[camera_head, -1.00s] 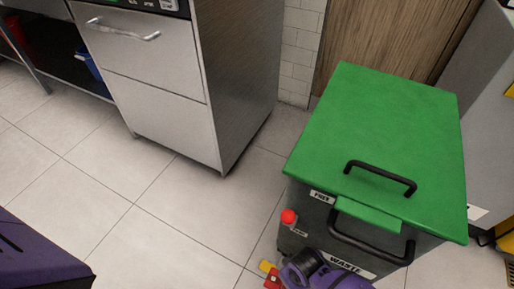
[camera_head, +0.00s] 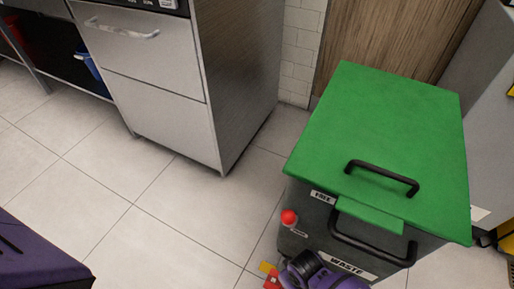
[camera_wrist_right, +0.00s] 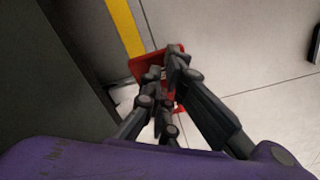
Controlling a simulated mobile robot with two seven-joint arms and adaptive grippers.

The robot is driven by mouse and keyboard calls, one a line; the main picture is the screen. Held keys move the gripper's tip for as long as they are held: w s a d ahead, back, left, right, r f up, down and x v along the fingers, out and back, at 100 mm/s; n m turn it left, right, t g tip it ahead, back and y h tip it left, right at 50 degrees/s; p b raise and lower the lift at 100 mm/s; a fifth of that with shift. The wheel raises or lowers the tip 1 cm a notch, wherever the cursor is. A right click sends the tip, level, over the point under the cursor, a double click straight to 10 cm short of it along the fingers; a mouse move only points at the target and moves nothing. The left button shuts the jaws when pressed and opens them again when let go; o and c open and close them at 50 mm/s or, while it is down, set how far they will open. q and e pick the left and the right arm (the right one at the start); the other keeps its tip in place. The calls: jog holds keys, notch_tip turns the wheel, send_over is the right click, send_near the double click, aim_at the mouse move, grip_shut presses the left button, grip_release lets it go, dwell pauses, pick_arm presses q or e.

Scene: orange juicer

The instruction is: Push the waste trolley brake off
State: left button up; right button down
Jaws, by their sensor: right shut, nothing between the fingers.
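The waste trolley (camera_head: 345,265) is a dark bin with a green lid, black handles and a "WASTE" label. A red brake pedal with a yellow bar shows low at its front left; the red part (camera_head: 271,283) is partly cut off by the frame's bottom edge. In the right wrist view the red pedal (camera_wrist_right: 145,66) lies under and just beyond my fingers, with the yellow bar (camera_wrist_right: 126,28) running up from it. My right gripper (camera_wrist_right: 165,62) is shut and empty, its tips overlapping the pedal; I cannot tell whether they touch. My left gripper is not in view.
A red ball-topped knob (camera_head: 289,217) stands at the trolley's left front. A steel appliance (camera_head: 185,85) stands at the back left. Tiled floor (camera_head: 170,215) is clear between them. Another grey unit (camera_head: 490,130) stands close on the right.

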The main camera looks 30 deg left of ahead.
jog(key=shift+f, duration=0.65)
dwell(0.3)
notch_tip(320, 180, up, 2)
jog(key=shift+r+p, duration=0.1)
jog(key=shift+p, duration=0.6)
notch_tip(320, 180, up, 2)
jog(key=shift+p, duration=0.9)
jog(key=shift+r+p, duration=1.35)
jog(key=shift+r, duration=0.15)
jog(key=shift+f, duration=0.1)
